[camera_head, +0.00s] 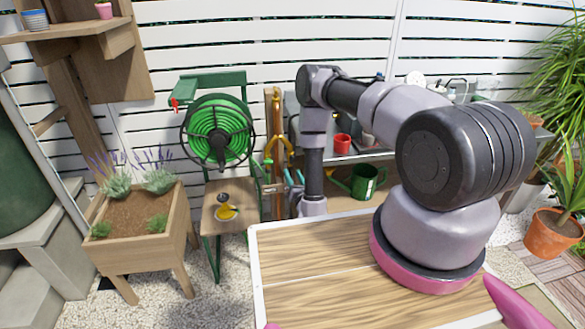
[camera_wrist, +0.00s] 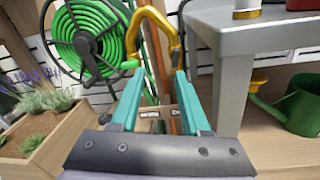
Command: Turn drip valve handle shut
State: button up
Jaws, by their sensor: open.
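No valve handle can be told for certain in either view. A small red part (camera_head: 175,104) hangs at the left end of the green reel frame in the head view; I cannot tell if it is the handle. My gripper (camera_head: 273,188) is low in front of the fence, right of the hose reel. In the wrist view its teal fingers (camera_wrist: 158,88) are apart with nothing held between them. A yellow tool handle (camera_wrist: 155,22) shows beyond the fingertips. It also stands by the fence in the head view (camera_head: 280,143).
The green hose reel (camera_head: 218,133) and a wooden planter (camera_head: 136,218) stand left. A yellow item (camera_head: 227,213) lies on a small wooden stand. A grey bench (camera_wrist: 230,48) is close on the gripper's right, with a green watering can (camera_head: 364,181) on its lower shelf.

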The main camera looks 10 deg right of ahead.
aim_at(293, 160)
jog(key=shift+m+h, duration=0.4)
jog(key=shift+h, duration=0.4)
jog(key=w, duration=0.3)
jog(key=w+d, duration=0.1)
jog(key=w, duration=0.2)
jog(key=w+d+f, duration=0.1)
jog(key=w, duration=0.2)
jog(key=shift+w, duration=0.4)
grip_shut()
